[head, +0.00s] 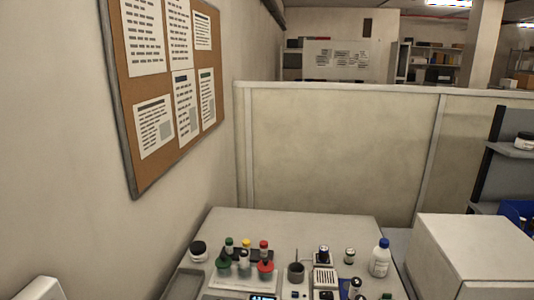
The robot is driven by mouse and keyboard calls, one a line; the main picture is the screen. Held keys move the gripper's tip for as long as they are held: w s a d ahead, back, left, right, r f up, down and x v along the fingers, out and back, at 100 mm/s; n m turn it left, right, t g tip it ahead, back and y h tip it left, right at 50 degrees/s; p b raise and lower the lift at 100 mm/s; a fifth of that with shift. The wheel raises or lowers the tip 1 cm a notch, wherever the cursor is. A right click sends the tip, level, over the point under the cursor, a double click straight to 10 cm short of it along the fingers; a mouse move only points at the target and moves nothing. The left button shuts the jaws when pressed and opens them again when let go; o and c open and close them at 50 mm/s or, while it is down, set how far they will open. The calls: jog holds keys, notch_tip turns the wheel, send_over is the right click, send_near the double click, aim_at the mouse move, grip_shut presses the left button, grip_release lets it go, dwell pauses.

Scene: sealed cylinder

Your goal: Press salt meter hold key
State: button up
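A device with a small lit blue-white display (262,297) sits at the bottom edge of the head view, on the near part of the bench. It is mostly cut off by the frame. A small pale unit with a slotted face (325,278) stands to its right. I cannot tell which of these is the salt meter, and no hold key can be made out. My gripper is not in view.
The bench (290,222) is bare along its back. A rack with coloured caps (245,254), a dark-lidded jar (198,251), a grey cup (296,272) and a blue-capped bottle (380,258) crowd its front. A large white box (475,260) stands right; a partition (340,150) rises behind.

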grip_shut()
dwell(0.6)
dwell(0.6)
